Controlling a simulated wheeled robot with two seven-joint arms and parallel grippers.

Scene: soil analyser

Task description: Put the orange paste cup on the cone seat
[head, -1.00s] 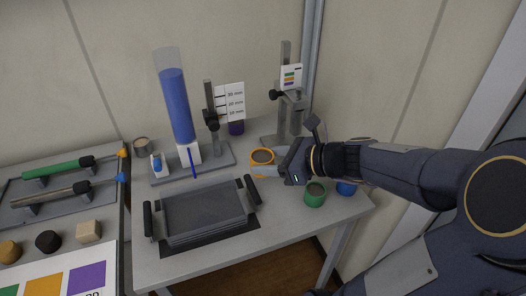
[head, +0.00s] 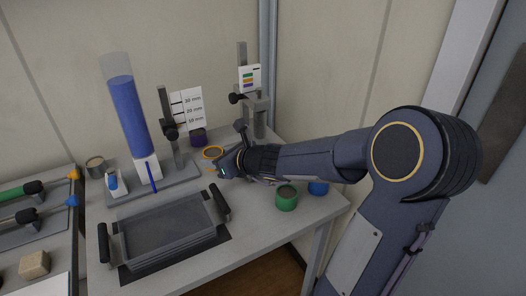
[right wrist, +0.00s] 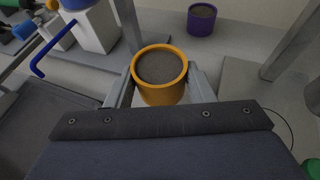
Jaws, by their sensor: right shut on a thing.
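The orange paste cup (right wrist: 160,78) is upright, filled with dark paste, and sits between the fingers of my right gripper (right wrist: 162,92) in the right wrist view. In the head view the cup (head: 213,153) shows at the tip of my right gripper (head: 218,163), left of the stand with the coloured card (head: 249,77). My right gripper is shut on the cup. I cannot tell whether the cup touches the table. I cannot clearly make out the cone seat; my arm hides part of the stand's base. My left gripper is not in view.
A green cup (head: 286,198) and a blue cup (head: 318,188) stand by my right forearm. A purple cup (head: 198,137) stands behind. A tall blue column (head: 129,115) and a depth-scale stand (head: 168,130) are to the left. A grey tray (head: 165,229) with black handles lies in front.

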